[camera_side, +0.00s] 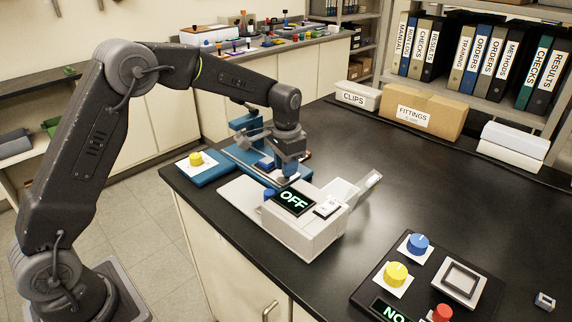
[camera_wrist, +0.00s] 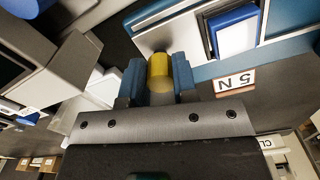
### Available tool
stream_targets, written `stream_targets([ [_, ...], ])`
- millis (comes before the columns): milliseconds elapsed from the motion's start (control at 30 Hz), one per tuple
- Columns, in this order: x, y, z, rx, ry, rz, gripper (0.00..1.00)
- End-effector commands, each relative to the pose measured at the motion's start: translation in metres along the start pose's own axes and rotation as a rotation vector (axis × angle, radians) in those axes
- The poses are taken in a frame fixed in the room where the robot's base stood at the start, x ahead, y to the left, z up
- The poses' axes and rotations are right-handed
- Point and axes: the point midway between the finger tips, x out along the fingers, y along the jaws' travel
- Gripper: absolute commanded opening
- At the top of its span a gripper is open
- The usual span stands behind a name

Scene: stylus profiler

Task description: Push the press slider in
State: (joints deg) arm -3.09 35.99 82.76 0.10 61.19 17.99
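In the side view my gripper (camera_side: 289,172) points down close over the profiler, between its blue base (camera_side: 212,174) and the pale box with the OFF display (camera_side: 295,201). In the wrist view its two blue fingers (camera_wrist: 158,80) stand either side of a yellow cylinder (camera_wrist: 158,70). The cylinder fills the gap and seems to touch both. It is hidden in the side view, so I cannot tell whether it is part of the press slider.
A yellow knob (camera_side: 196,158) sits at the base's left end. A dark panel with blue (camera_side: 418,243), yellow (camera_side: 396,273) and red (camera_side: 442,313) controls lies at front right. A CLIPS box (camera_side: 357,96) and FITTINGS carton (camera_side: 421,112) stand behind. The black bench's right middle is clear.

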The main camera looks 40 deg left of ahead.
Motion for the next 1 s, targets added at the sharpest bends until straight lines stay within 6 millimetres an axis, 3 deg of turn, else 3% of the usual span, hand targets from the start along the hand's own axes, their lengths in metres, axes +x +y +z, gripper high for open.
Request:
stream_targets([
  [267,0.000,0.000,0.000,0.000,0.001,0.000,0.00],
  [533,-0.001,-0.004,0.001,-0.001,0.001,0.000,0.00],
  [833,0.000,-0.064,0.016,-0.006,0.000,0.001,0.00],
  [1000,-0.001,-0.080,0.021,0.000,0.001,0.001,0.00],
])
